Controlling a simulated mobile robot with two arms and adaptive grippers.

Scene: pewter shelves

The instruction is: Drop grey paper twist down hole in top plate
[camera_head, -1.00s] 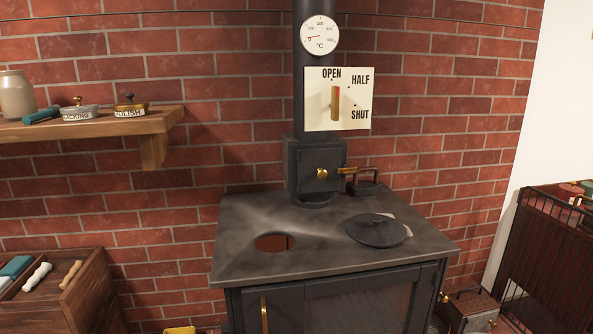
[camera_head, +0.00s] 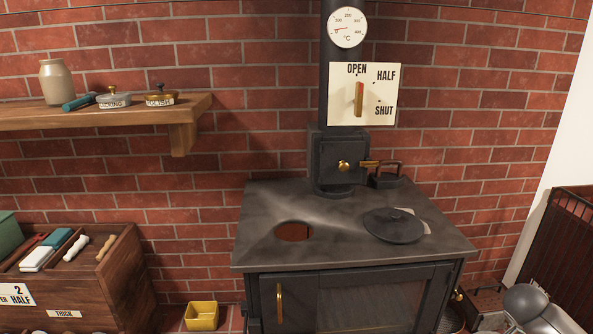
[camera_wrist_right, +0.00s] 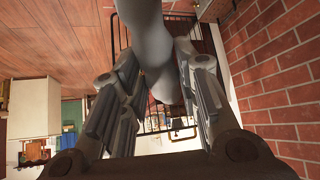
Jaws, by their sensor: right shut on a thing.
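The top plate (camera_head: 345,205) of the dark stove has a round open hole (camera_head: 293,231) at its front left, with reddish brown showing inside. In the right wrist view my right gripper (camera_wrist_right: 155,85) is shut on a smooth grey thing, which I take for the grey paper twist (camera_wrist_right: 152,45). It is pinched between the fingers and reaches out beyond them. The gripper is not over the stove. My left gripper is not in view.
A round dark lid (camera_head: 393,226) lies on the plate's right side. A wooden shelf (camera_head: 150,113) is left, above a wooden box (camera_head: 120,265). A yellow tub (camera_head: 201,316) stands low by the stove.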

